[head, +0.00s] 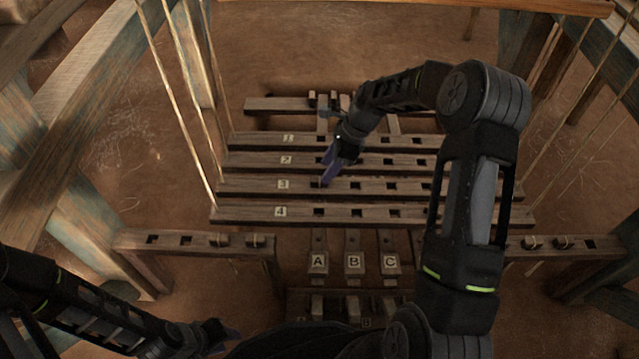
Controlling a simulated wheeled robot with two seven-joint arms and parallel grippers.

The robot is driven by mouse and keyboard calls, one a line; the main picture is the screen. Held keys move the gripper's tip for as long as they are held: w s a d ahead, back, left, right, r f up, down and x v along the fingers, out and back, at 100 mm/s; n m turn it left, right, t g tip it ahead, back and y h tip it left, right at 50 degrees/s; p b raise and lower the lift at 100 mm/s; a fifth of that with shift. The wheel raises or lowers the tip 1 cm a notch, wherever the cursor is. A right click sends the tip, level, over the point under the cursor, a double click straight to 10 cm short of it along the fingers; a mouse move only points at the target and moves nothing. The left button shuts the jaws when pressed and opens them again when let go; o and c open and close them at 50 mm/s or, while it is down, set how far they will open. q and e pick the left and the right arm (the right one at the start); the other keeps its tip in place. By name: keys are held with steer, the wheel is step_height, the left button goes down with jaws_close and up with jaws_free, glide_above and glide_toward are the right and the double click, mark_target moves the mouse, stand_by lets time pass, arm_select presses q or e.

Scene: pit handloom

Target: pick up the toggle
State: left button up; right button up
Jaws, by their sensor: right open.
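My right gripper (328,170) is open, its bluish fingers pointing down over the left end of slotted bar 3 (250,184), by its first hole. I cannot make out a toggle between the fingers; the fingers and wrist hide part of bars 2 and 3. Small light peg-like pieces that may be toggles sit on the left side rail (167,238), one of them a wooden peg (219,240), and on the right side rail (590,243). My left gripper (222,335) is low at the lower left, away from the bars; its opening is unclear.
Bars 1 (260,140), 2 (255,160) and 4 (245,211) run parallel with square holes. Wooden pedals labelled A (319,262), B (354,262) and C (390,262) stand in front. Cords (180,100) hang at both sides. Loom posts flank the bars.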

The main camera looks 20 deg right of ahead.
mark_target(319, 185)
steer(key=b+x, duration=0.2)
steer(key=x, duration=0.2)
steer(key=shift+a+f, duration=0.1)
steer(key=shift+f, duration=0.1)
stand_by(0.3)
jaws_close()
stand_by(0.4)
